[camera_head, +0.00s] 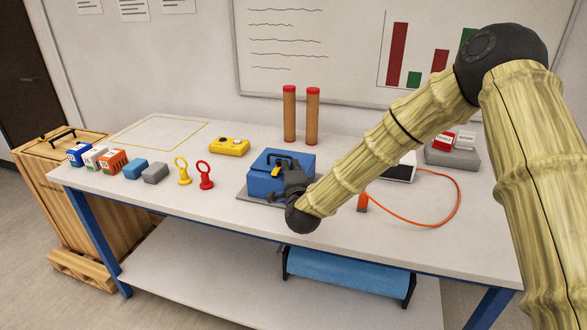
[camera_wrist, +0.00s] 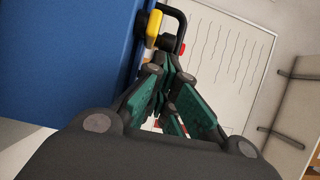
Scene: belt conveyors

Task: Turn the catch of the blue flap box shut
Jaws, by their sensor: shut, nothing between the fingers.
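The blue flap box (camera_head: 262,185) stands on a grey base plate on the workbench. My gripper (camera_head: 284,172) is in front of the box, close to the catch. In the wrist view my gripper's fingers (camera_wrist: 168,66) are shut and empty, just below the catch. I cannot tell whether they touch it. My gripper partly hides the box front.
A yellow box (camera_head: 229,147) and two brown posts (camera_head: 290,115) stand behind. Red and yellow ring pins (camera_head: 205,177) and small boxes (camera_head: 113,161) are to the left. An orange cable (camera_head: 455,205) lies to the right. A wooden crate (camera_head: 50,215) stands left of the bench.

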